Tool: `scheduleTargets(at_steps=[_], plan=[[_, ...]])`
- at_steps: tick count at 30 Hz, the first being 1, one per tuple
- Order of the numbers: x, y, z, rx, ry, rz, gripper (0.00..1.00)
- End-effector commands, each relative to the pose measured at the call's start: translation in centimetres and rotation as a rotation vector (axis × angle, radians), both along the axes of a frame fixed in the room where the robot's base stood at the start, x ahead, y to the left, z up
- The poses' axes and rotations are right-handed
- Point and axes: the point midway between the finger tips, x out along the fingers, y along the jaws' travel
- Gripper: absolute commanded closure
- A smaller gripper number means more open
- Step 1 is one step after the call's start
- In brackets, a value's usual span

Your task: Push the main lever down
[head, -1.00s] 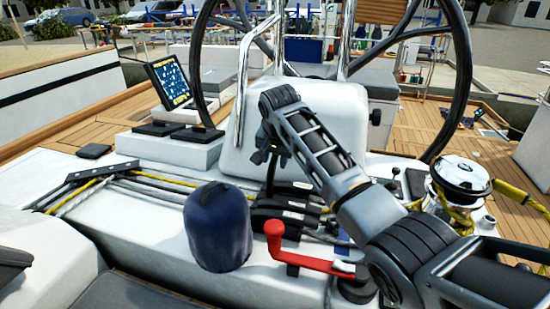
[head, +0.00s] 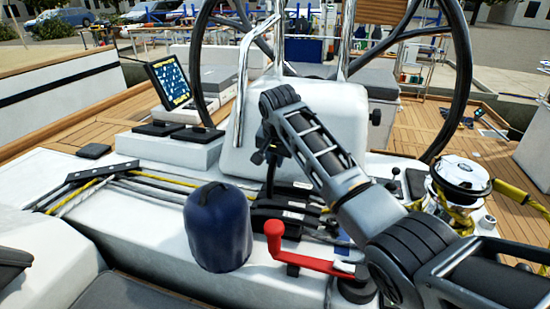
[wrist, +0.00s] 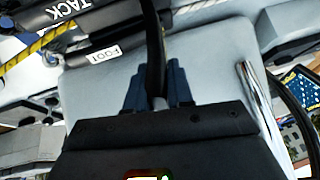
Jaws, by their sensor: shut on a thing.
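A black lever (head: 270,178) stands upright from the black clutch block (head: 268,210) in front of the white pedestal. In the wrist view the lever (wrist: 153,45) runs down between the two dark blue fingers. My gripper (head: 265,153) is shut on the lever near its upper end; it also shows in the wrist view (wrist: 158,84). No label reading "main" shows, so I cannot read which lever this is. Adjacent levers with labels, a TACK lever (wrist: 72,14) and a FOOT lever (wrist: 100,54), lie flat in the wrist view.
A dark blue covered winch (head: 217,227) stands left of the clutch block. A red crank handle (head: 305,261) lies in front of it. A chrome winch (head: 460,178) with yellow rope is at right. The steering wheel (head: 468,62) and chrome rail (head: 243,75) rise behind.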

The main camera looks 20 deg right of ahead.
Motion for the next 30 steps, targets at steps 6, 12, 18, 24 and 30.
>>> scheduleTargets(at_steps=[6, 12, 18, 24, 30], plan=[[-0.2, -0.2, 0.0, 0.018, -0.011, -0.001, 1.00], [-1.0, -1.2, -0.2, 0.089, -0.060, -0.003, 1.00], [-2.2, -2.8, -0.8, 0.215, -0.151, -0.004, 1.00], [-3.5, -4.8, -2.1, 0.367, -0.264, -0.006, 1.00], [-4.6, -6.4, -3.8, 0.516, -0.375, -0.005, 1.00]])
